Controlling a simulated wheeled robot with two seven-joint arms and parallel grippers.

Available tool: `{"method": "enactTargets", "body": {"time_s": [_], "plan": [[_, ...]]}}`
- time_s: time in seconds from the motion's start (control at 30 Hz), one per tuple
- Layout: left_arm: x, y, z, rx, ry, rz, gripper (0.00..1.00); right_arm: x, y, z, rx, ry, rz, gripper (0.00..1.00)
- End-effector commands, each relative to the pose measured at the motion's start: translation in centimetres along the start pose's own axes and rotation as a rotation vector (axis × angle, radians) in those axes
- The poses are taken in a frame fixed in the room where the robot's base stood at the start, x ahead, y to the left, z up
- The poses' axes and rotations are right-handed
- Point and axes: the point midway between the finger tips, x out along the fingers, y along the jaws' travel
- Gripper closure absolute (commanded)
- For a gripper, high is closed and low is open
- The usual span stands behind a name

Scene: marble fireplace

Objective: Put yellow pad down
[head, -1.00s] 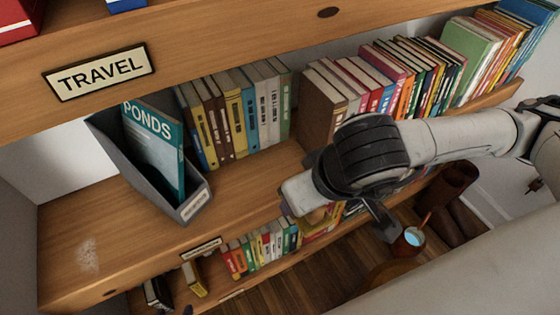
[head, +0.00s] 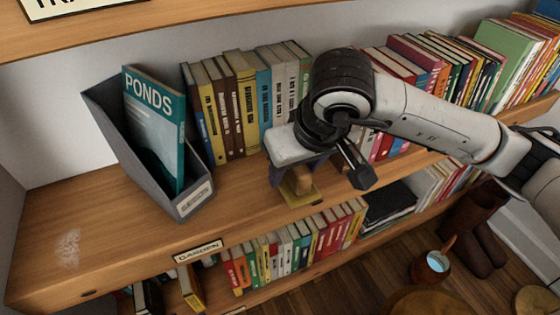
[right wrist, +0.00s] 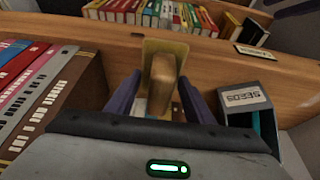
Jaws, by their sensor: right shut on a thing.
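The yellow pad (head: 306,199) has a tan wooden block-like grip on top. My right gripper (head: 297,177) is shut on this grip and holds the pad at the front part of the middle shelf (head: 240,201), before the row of upright books. In the right wrist view the pad's yellow edge (right wrist: 151,46) shows behind the grip, between the two purple-grey fingers (right wrist: 160,97). Whether the pad touches the shelf board I cannot tell. My left gripper is not in view.
A grey file holder (head: 195,198) with a teal PONDS book (head: 155,125) stands to the left. Upright books (head: 240,100) line the back. Bare board lies between holder and gripper. Lower books (head: 290,248) and a mug (head: 433,265) are below.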

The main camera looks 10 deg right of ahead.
Motion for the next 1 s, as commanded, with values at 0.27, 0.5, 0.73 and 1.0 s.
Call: {"method": "enactTargets", "body": {"time_s": [0.27,0.5,0.73,1.0], "plan": [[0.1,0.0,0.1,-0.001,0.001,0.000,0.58,1.9,-0.1,-4.6,0.000,0.002,0.000,0.79],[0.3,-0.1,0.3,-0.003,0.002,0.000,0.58,3.2,-0.1,-5.3,-0.001,-0.003,-0.002,0.79],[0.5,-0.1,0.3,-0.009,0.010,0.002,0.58,5.7,-0.1,-4.3,-0.002,0.001,-0.001,0.79],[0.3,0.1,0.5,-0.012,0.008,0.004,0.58,5.8,0.0,-4.3,-0.002,0.002,0.000,0.79]]}}
